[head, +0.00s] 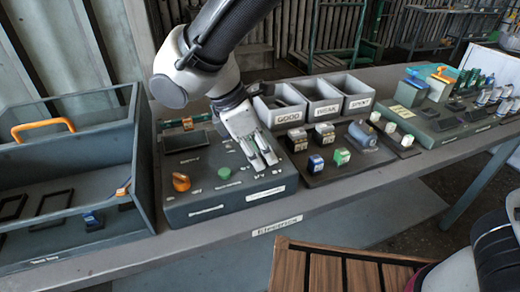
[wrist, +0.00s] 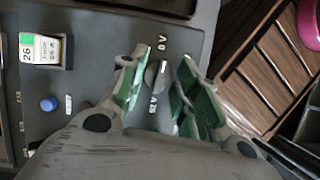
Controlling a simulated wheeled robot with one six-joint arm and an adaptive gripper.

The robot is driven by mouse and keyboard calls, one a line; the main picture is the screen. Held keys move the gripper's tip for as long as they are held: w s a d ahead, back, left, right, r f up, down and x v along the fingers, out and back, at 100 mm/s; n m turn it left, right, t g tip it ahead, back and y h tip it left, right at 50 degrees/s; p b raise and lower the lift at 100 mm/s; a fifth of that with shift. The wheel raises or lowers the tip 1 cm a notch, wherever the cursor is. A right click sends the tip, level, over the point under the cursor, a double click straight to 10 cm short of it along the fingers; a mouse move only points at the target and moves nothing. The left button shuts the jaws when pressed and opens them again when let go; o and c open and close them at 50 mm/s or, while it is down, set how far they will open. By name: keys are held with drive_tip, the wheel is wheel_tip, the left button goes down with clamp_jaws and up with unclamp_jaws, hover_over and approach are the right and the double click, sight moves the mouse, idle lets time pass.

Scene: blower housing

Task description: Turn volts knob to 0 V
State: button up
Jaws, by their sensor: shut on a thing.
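The volts knob (wrist: 154,76) is small and dark, with a pale pointer line on top. In the wrist view it sits on a dark grey panel (wrist: 100,35) between a "0 V" label above it and another volts label below it. The pale line is on the side towards "0 V"; I cannot tell whether it lines up exactly. In the head view my gripper (head: 264,158) reaches down to the right part of the grey tester box (head: 235,203) and hides the knob.
An orange knob (head: 181,182) and a green button (head: 224,173) are left of my gripper on the box. Labelled bins (head: 322,110) stand behind. A board with several small blocks (head: 342,156) lies right. An open grey case (head: 140,150) stands left.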

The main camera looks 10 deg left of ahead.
drive_tip(key=shift+n+t, duration=0.3)
drive_tip(key=shift+n, duration=0.4)
drive_tip(key=o, duration=1)
drive_tip(key=v, duration=1.2)
drive_tip(key=shift+d, duration=0.25)
